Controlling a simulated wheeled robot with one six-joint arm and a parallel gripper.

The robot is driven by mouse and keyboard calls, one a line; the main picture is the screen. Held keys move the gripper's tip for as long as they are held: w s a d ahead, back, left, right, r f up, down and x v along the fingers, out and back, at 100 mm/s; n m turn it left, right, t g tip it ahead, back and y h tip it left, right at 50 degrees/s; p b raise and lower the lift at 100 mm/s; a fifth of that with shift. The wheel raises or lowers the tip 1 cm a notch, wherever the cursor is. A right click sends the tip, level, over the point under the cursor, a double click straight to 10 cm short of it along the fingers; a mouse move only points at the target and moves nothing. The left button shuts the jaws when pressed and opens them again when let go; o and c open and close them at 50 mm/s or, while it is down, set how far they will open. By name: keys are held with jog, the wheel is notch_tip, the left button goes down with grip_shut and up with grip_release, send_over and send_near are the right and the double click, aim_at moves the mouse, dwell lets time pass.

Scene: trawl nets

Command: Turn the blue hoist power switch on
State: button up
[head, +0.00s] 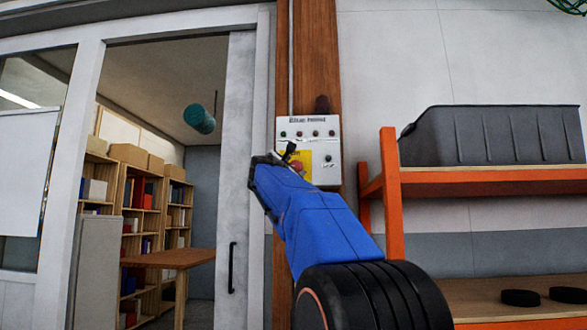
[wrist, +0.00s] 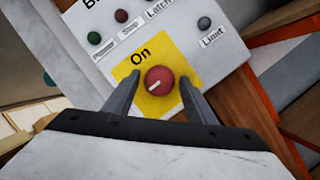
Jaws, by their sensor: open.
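A white control panel (head: 321,128) is fixed to a brown wooden post. In the wrist view it carries a round red knob (wrist: 159,79) on a yellow plate (wrist: 128,104) marked "On". The knob's white mark points to the lower left, while the "On" label is at its upper left. I see no blue switch; the knob is red. My gripper (wrist: 158,84) is open, with one finger on each side of the knob. I cannot tell whether the fingers touch it. In the head view my blue arm covers the panel's lower left.
Small buttons on the panel (wrist: 121,15) are labelled Power, Stop, Latch and Limit. An orange shelf rack (head: 390,190) with a dark grey bin (head: 490,136) stands close on the right. A sliding door (head: 236,170) and a doorway to a room with bookshelves are on the left.

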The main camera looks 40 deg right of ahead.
jog(key=c, duration=1)
jog(key=shift+a+r+m, duration=0.1)
jog(key=shift+m, duration=0.4)
jog(key=m+g, duration=0.1)
jog(key=m, duration=0.1)
jog(key=m+g, duration=0.1)
jog(key=m, duration=0.1)
jog(key=shift+w+a+r+m, duration=0.1)
jog(key=shift+w+m, duration=0.05)
jog(key=shift+m, duration=0.15)
jog(key=m, duration=0.2)
jog(key=m+g+y, duration=0.1)
jog(key=m, duration=0.1)
jog(key=shift+r+m+y, duration=0.2)
jog(key=shift+m+y, duration=0.1)
jog(key=shift+m, duration=0.1)
jog(key=m+y, duration=0.1)
jog(key=m, duration=0.3)
jog(key=shift+r+m+g+y, duration=0.15)
jog(key=shift+m+g+y, duration=0.25)
jog(key=shift+m+y, duration=0.5)
jog(key=shift+m, duration=0.7)
